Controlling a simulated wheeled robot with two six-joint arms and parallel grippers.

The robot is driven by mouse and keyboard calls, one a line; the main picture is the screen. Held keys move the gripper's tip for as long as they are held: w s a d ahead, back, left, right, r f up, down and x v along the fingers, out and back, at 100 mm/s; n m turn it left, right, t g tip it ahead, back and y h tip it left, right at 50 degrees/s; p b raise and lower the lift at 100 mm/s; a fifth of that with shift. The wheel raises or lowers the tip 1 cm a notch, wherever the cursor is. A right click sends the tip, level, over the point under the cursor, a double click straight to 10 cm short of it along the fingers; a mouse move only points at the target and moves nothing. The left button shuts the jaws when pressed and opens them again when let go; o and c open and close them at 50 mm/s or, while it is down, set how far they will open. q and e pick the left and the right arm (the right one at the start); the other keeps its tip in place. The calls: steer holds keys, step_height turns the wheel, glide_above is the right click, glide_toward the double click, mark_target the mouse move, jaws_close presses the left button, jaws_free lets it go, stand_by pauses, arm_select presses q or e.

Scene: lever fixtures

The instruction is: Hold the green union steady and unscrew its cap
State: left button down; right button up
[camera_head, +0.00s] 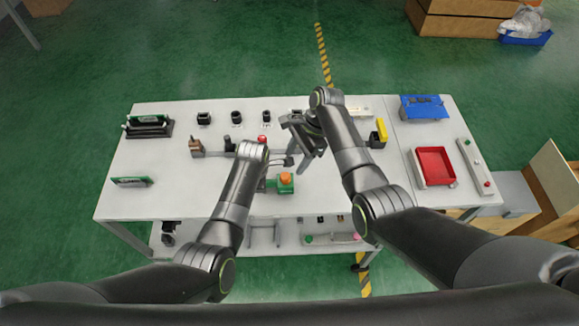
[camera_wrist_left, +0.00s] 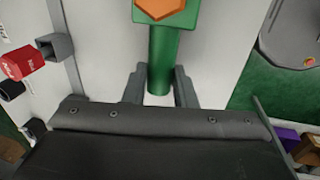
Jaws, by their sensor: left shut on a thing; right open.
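The green union (camera_head: 285,187) is on the white table near its front middle, with an orange cap (camera_head: 286,177) on top. In the left wrist view the orange six-sided cap (camera_wrist_left: 160,8) is cut by the top edge, and the green stem (camera_wrist_left: 163,55) runs down from the body. My left gripper (camera_wrist_left: 159,82) is shut on this stem, one finger on each side. In the head view my left forearm partly hides this grip. My right gripper (camera_head: 306,152) is open and empty, behind and a little right of the union, apart from the cap.
Several small fixtures, one with a red knob (camera_head: 262,139), stand behind the union. A red tray (camera_head: 434,166) and a blue box (camera_head: 424,107) lie at the right. A green-faced fixture (camera_head: 131,182) is at the left. The table's front edge is close to the union.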

mark_target(287, 175)
steer(key=x, duration=0.6)
steer(key=shift+a+f, duration=0.15)
steer(key=shift+f, duration=0.2)
steer(key=c, duration=1)
steer(key=o, duration=1.1)
steer(key=shift+r, duration=0.1)
